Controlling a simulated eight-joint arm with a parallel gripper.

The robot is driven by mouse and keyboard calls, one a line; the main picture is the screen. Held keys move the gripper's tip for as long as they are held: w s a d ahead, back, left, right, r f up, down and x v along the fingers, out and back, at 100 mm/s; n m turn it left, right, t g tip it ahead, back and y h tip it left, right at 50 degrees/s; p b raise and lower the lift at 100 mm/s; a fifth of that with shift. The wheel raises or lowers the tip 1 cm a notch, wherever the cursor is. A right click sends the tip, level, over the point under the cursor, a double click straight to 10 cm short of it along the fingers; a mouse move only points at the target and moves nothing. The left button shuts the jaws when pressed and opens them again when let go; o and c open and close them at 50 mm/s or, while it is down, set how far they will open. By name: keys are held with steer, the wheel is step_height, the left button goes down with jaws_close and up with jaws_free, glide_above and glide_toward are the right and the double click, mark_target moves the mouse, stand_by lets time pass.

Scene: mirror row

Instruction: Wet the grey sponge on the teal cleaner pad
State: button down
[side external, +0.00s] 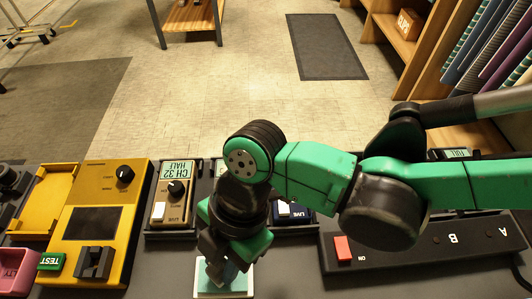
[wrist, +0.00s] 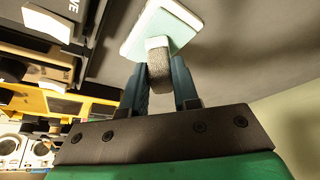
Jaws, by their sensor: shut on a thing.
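The teal cleaner pad (side external: 240,284), a light teal square with a white edge, lies on the dark bench at the bottom of the side view. It also shows at the top of the wrist view (wrist: 146,31). My gripper (side external: 224,270) is right above it, pointing down. In the wrist view my gripper (wrist: 160,78) is shut on the grey sponge (wrist: 160,72), a rough grey block with a pale end toward the pad. The pale end overlaps the pad in the picture; I cannot tell whether they touch. The arm mostly hides the sponge in the side view.
A yellow device (side external: 98,215) with a knob and dark screen stands at left, beside a green TEST block (side external: 51,261) and a pink tray (side external: 16,275). A CH 32 box (side external: 171,200) and a blue LIVE box (side external: 293,212) stand behind the pad. A black strip (side external: 420,246) lies at right.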

mark_target(223, 261)
steer(key=shift+r, duration=3.5)
steer(key=w+d+r+m+t+y, duration=0.1)
steer(key=w+d+r+m+t, duration=0.1)
steer(key=w+d+m, duration=0.5)
steer(key=w+d+r+m+t, duration=0.2)
steer(key=w+d+m+t, duration=0.1)
steer(key=w+d+m, duration=0.45)
steer(key=w+d+r+m+t+h, duration=0.1)
steer(key=d+m, duration=0.5)
steer(key=d, duration=0.6)
steer(key=w+d+r+m+t+h, duration=0.1)
steer(key=d+m, duration=0.5)
steer(key=d, duration=0.6)
steer(key=shift+w+r+t+h, duration=0.45)
steer(key=shift+w+h, duration=0.5)
steer(key=shift+h, duration=0.15)
